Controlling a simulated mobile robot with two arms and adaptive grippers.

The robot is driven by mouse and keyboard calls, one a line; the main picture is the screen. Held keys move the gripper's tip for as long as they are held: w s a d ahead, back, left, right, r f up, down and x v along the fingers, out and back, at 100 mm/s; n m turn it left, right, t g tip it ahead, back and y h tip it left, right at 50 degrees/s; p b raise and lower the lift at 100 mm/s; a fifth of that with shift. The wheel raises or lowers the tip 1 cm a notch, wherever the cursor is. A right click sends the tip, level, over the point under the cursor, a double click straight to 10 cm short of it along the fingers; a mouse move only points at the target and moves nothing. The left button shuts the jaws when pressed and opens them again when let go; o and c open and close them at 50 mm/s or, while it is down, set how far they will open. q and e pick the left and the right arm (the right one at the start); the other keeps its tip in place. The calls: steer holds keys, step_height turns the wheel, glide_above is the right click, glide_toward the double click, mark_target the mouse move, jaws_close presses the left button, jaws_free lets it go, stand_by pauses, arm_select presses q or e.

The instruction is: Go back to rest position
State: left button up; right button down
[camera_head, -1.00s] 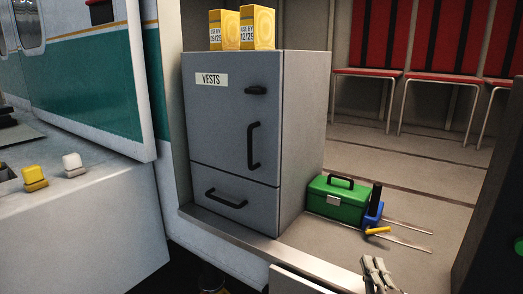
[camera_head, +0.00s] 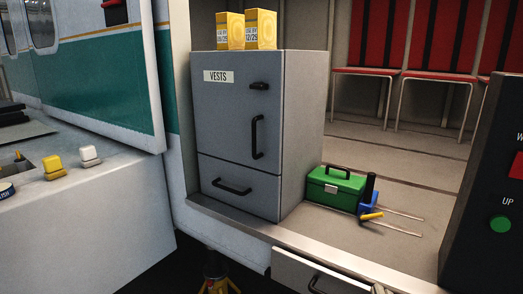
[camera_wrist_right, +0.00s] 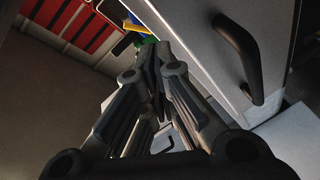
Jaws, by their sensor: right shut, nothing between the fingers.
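My right gripper (camera_wrist_right: 150,58) fills the middle of the right wrist view. Its fingers are together, with nothing seen between them. My left gripper is not in view.
A grey vests cabinet (camera_head: 238,120) carries two yellow boxes (camera_head: 230,31). A green toolbox (camera_head: 335,187) stands beside it on the floor. A drawer front (camera_head: 310,275) lies near my right gripper. A dark control panel (camera_head: 490,215) stands at right, a white counter (camera_head: 90,215) at left.

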steer(key=s+a+f+m+g+y, duration=0.1)
steer(key=s+a+f+m+g, duration=0.3)
steer(key=s, duration=0.5)
steer(key=s+a+f+m+g+y, duration=0.1)
steer(key=s+f+g, duration=0.45)
steer(key=s, duration=0.45)
steer(key=s+a+f+m+g+y, duration=0.25)
steer(key=s+f+g, duration=0.2)
steer(key=s, duration=0.45)
step_height(320, 180, down, 27)
steer(key=s, duration=0.1)
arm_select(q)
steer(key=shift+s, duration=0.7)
arm_select(e)
steer(key=s+d+f+g+h, duration=0.1)
steer(key=s+d+f, duration=0.1)
steer(key=s+f, duration=1.4)
steer(key=shift+s+d, duration=0.3)
steer(key=shift+s, duration=0.3)
